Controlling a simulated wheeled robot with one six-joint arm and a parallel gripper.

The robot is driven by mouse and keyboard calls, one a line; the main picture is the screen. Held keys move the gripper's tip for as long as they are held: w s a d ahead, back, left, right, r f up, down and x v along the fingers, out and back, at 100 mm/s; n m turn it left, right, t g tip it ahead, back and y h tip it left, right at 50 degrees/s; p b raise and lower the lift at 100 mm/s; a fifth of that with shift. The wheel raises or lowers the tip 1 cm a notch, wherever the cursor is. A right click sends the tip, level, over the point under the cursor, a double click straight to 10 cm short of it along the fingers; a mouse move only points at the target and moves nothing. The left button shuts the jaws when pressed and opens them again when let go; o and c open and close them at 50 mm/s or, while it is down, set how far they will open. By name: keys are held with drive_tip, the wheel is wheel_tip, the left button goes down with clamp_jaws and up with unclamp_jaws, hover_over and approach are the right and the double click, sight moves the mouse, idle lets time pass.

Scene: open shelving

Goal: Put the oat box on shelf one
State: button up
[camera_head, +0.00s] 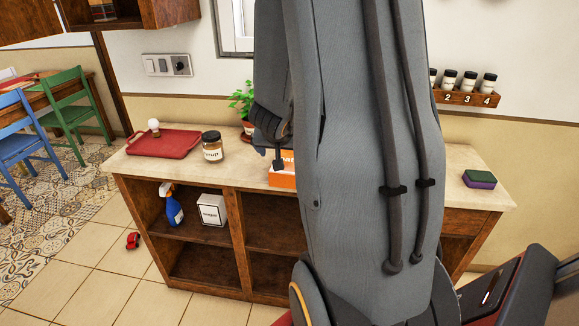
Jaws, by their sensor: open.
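An orange and white box (283,178) with partly covered lettering, likely the oat box, stands on the countertop. My arm hides its right side. My gripper (275,158) is just over and in front of this box, largely hidden behind my own arm. One dark finger shows at the box's left part; whether it touches cannot be told. The jaws are open. The shelving unit (240,236) under the countertop has open compartments. Which one is shelf one cannot be read from here.
A spray bottle (171,206) and a white box (211,210) occupy the upper left compartment. The visible upper middle compartment looks empty. A red toy car (133,240) lies on the floor.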

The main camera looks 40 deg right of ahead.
sight(289, 159)
drive_tip(key=shift+w+d+f, duration=0.25)
drive_tip(key=shift+d+f, duration=0.5)
drive_tip(key=shift+x, duration=2.9)
drive_tip(key=shift+s+a+f, duration=0.1)
drive_tip(key=shift+a, duration=0.05)
drive_tip(key=c, duration=1.6)
